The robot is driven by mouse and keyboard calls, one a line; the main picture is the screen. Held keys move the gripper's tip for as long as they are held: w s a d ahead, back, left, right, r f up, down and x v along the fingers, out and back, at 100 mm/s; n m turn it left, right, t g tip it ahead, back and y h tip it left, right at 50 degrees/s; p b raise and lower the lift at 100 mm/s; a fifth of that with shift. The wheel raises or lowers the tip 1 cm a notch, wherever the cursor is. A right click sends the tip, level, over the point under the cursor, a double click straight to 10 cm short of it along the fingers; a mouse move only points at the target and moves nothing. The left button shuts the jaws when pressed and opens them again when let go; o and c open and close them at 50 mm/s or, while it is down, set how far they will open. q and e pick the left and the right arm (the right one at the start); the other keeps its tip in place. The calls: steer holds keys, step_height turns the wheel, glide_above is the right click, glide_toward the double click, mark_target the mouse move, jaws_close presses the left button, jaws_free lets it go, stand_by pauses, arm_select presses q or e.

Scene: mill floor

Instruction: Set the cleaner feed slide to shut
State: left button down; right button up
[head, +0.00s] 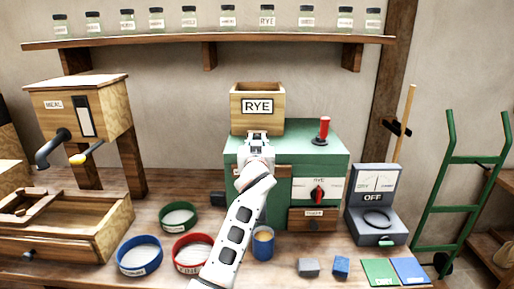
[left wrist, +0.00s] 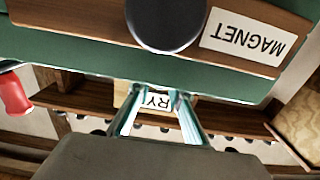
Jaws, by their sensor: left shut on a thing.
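The green cleaner (head: 318,158) stands on the bench with the wooden RYE hopper (head: 257,91) on its top. My left gripper (head: 258,136) is at the front of the hopper's foot, over the cleaner's top front edge. In the left wrist view its fingers (left wrist: 158,108) point at the hopper and are shut on a small part, which I take to be the feed slide; the fingers mostly hide it, and its setting cannot be read. A drawer front labelled MAGNET (left wrist: 246,38), with a dark round knob (left wrist: 165,20), shows upside down. My right gripper is not in view.
A red-handled lever (head: 323,130) stands on the cleaner's top right. A red dial (head: 318,194) is on its front. A grey device marked OFF (head: 376,212) is to the right. Sieves (head: 139,256) and a blue cup (head: 263,245) stand in front. A shelf of jars (head: 215,40) runs above.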

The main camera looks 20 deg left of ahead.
mark_target(257, 135)
arm_select(q)
steer(key=shift+w+a+f, duration=0.15)
steer(key=shift+w, duration=0.5)
steer(key=shift+a+r, duration=0.15)
steer(key=shift+r, duration=0.2)
steer(key=c, duration=2.1)
jaws_free()
steer(key=shift+o, duration=1.3)
steer(key=shift+w+f, duration=0.2)
steer(key=shift+w, duration=0.15)
steer(key=shift+s, duration=0.15)
steer(key=shift+r, duration=0.15)
step_height(257, 135, up, 10)
steer(key=shift+f, duration=0.1)
steer(key=shift+f, duration=0.1)
